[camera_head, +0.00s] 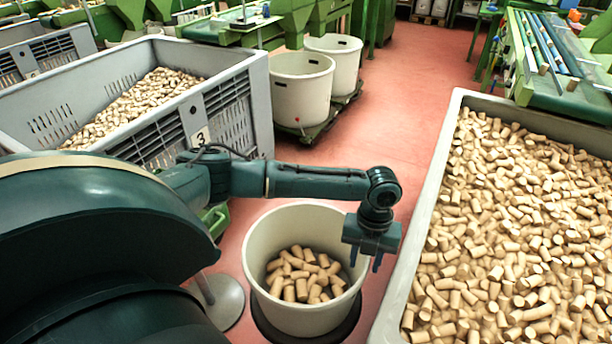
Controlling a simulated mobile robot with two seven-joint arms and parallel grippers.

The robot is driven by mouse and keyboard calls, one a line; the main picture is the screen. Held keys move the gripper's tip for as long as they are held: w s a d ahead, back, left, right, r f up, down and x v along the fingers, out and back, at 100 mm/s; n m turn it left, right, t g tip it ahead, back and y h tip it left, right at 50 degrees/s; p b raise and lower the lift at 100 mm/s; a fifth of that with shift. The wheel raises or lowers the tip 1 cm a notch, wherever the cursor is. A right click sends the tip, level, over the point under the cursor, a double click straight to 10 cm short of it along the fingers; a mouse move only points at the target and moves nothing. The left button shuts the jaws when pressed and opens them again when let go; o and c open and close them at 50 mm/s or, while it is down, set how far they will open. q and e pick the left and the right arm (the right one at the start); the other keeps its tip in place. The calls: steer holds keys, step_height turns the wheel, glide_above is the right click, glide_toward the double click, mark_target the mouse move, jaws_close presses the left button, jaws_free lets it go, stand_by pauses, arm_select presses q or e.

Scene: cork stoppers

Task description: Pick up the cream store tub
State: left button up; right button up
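A round cream tub (290,226) stands on a dark round base on the floor at the lower middle, partly filled with cork stoppers (303,275). My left gripper (365,262) points down at the right rim of this tub. Its two fingers are apart, one on the inner side and one on the outer side of the rim as seen here; I cannot tell whether they touch it. Two more cream tubs, one nearer (302,92) and one farther (340,62), stand on a low dark dolly at the back. My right gripper is not in view.
A large grey bin (442,165) full of corks stands close on the right. A grey slatted crate (225,105) with corks is at the left. Green machinery (235,32) lines the back. The red floor (400,100) between them is clear.

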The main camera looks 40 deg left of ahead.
arm_select(q)
steer(key=shift+s+f, duration=0.1)
steer(key=shift+f, duration=0.7)
steer(key=shift+c, duration=0.3)
jaws_close()
steer(key=shift+r, duration=0.1)
stand_by(0.4)
